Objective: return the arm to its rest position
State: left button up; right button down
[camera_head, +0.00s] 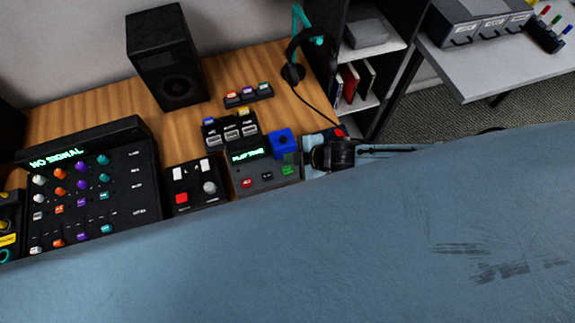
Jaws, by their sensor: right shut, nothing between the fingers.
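My right gripper (333,154) shows as a small dark shape just above the edge of a large blue-grey part of my own body. It is beside the right end of the row of devices on the wooden desk (105,102). It is shut with nothing in it. Its fingertips are small and partly hidden, and I cannot tell whether it touches anything. My left gripper is not in view. The blue-grey part fills the lower right of the view and hides the desk's front.
A mixing panel (128,180), a small box with a red button (196,187) and a screen device (262,176) line the desk. Behind are a blue block (283,142), a speaker (166,55) and headphones (292,72) on a stand. A shelf and grey table (487,75) stand right.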

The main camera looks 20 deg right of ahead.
dwell(0.8)
jog(key=s+a+r+m, duration=0.6)
jog(key=a+r, duration=0.2)
jog(key=s+d+r+m+g+h, duration=0.1)
jog(key=s+d+r+m+h, duration=0.25)
jog(key=s+d+m, duration=0.35)
jog(key=s+d+r+m+g+h, duration=0.25)
jog(key=s+d+r, duration=0.2)
jog(key=d, duration=0.55)
jog(key=s+f+b, duration=0.3)
jog(key=f+b, duration=0.5)
jog(key=f, duration=2.5)
jog(key=s+d+f+g+b, duration=0.1)
jog(key=s+f+b, duration=0.2)
jog(key=s+f, duration=0.5)
jog(key=s+d+f+g+b, duration=0.1)
jog(key=s+d+f+b, duration=0.1)
jog(key=s+f, duration=0.6)
notch_tip(320, 180, down, 5)
jog(key=shift+d+r+b, duration=0.1)
jog(key=shift+d+b, duration=0.05)
jog(key=shift+b, duration=0.4)
